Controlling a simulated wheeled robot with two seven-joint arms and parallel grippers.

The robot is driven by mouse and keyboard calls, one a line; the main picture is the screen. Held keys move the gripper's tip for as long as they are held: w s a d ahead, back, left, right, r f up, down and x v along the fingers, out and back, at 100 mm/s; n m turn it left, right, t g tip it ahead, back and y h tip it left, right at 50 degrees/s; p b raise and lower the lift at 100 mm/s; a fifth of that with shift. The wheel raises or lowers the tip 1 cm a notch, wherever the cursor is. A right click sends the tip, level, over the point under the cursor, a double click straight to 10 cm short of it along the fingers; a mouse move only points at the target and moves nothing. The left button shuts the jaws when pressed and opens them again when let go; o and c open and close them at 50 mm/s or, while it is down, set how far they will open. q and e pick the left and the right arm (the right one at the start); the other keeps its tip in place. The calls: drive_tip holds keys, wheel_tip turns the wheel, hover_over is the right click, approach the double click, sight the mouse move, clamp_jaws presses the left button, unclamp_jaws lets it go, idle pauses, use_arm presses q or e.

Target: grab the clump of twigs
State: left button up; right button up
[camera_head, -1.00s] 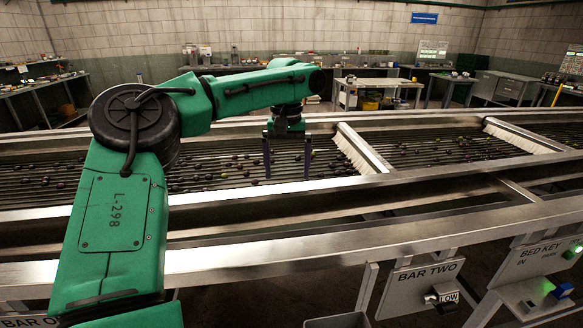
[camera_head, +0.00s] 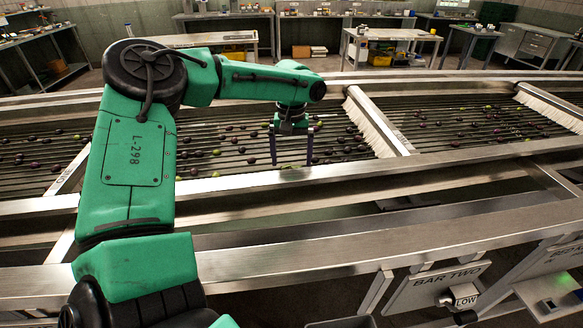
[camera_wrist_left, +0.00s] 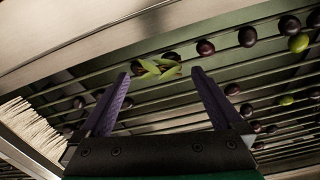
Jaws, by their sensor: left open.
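The clump of twigs shows in the left wrist view as a small sprig of green leaves (camera_wrist_left: 158,69) on the roller bars, beside dark olives. In the head view only a bit of green (camera_head: 290,166) shows low between the fingers, close to the bed's near rail. My left gripper (camera_head: 291,162) points down over the roller bed, fingers apart. In the left wrist view the leaves lie between the tips of its two purple-grey fingers (camera_wrist_left: 161,74), with no visible contact. The height of the tips above the rollers is hard to tell. My right gripper is out of view.
Dark and green olives are scattered over the roller bed (camera_head: 235,150). A white-bristled brush bar (camera_head: 372,120) crosses the bed right of my left gripper, and a metal rail (camera_head: 430,165) runs along the near side.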

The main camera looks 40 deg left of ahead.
sight(292, 166)
use_arm(q)
drive_tip(key=shift+s+d+f, duration=0.1)
drive_tip(key=shift+s+f, duration=0.05)
drive_tip(key=shift+f, duration=1.4)
drive_tip(key=c, duration=1.2)
